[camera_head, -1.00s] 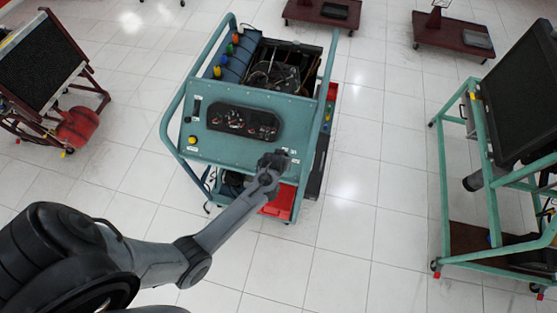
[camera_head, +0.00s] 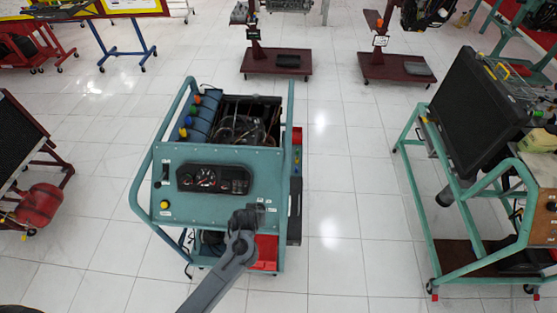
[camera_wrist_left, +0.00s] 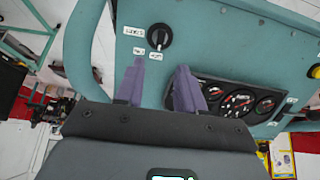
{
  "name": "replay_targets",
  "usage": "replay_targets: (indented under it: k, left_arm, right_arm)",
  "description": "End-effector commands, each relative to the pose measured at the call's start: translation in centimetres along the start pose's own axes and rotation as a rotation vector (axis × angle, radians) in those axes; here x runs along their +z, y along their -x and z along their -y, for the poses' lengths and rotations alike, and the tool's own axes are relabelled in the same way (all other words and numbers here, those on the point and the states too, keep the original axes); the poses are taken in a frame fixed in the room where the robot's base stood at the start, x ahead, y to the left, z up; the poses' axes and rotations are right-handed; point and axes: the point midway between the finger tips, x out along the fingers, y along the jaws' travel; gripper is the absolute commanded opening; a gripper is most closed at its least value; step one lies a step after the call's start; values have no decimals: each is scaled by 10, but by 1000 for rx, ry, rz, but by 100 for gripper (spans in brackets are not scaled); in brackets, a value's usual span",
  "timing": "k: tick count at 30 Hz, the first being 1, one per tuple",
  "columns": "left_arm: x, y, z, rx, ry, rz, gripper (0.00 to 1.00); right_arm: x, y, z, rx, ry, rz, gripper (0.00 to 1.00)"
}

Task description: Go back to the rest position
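My left gripper (camera_head: 246,218) is in front of the lower right of the teal control panel (camera_head: 215,208) of an engine trainer. In the left wrist view the two purple-grey fingers of this gripper (camera_wrist_left: 158,88) are apart with nothing between them. A black rotary switch (camera_wrist_left: 159,36) with white labels is on the panel just beyond the fingertips. Whether the fingers touch the panel cannot be told. The gauge cluster (camera_head: 213,179) also shows in the left wrist view (camera_wrist_left: 240,101), right of the fingers. My right gripper is not in view.
The trainer's teal tube frame (camera_head: 140,190) surrounds the panel. A red tray (camera_head: 266,253) is low, beside my left arm. Another teal stand (camera_head: 415,200) with a black screen-like panel (camera_head: 480,110) is at the right. A red tank (camera_head: 40,205) is at the left. Tiled floor (camera_head: 345,215) between them is clear.

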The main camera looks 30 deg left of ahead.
Motion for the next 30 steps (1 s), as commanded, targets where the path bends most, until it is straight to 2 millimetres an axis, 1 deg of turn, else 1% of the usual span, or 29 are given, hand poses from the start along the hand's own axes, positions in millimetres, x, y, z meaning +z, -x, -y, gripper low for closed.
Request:
replay_targets:
  k: [2,4,5,7,8,9,11,13,14,15,17,18,21,24,27,28,30]
  left_arm:
    - [3,0,2,-3,-1,6,38]
    - [12,0,7,-11,-7,21,38]
    - [19,0,11,-18,-11,31,38]
    - [39,2,24,-39,-26,63,38]
    - [49,6,33,-49,-35,76,38]
    - [59,16,43,-55,-51,84,38]
    - [69,38,52,-41,-94,90,38]
    - [79,74,54,5,-166,108,38]
    - [83,91,52,30,-199,119,38]
    - [87,113,49,63,-244,132,38]
    - [91,146,44,110,-310,151,38]
    - [92,167,39,139,-353,162,38]
    - [92,214,29,199,-457,179,38]
    - [87,250,20,238,-539,178,38]
    - [83,274,15,254,-599,182,38]
    - [84,279,15,254,-612,188,38]
    - [85,279,16,253,-615,193,38]
  right_arm:
    - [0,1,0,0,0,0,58]
    - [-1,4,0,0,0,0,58]
    - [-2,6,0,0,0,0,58]
    - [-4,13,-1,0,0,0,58]
    - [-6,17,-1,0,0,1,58]
    - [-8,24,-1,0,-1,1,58]
    - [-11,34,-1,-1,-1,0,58]
    - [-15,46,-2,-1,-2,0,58]
    - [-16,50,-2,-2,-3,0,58]
    - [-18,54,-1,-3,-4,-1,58]
    - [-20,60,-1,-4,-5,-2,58]
    - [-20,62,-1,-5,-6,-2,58]
    - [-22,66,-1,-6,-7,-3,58]
    - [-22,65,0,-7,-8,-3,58]
    - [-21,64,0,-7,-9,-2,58]
    - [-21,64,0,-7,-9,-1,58]
    - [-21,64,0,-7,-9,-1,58]
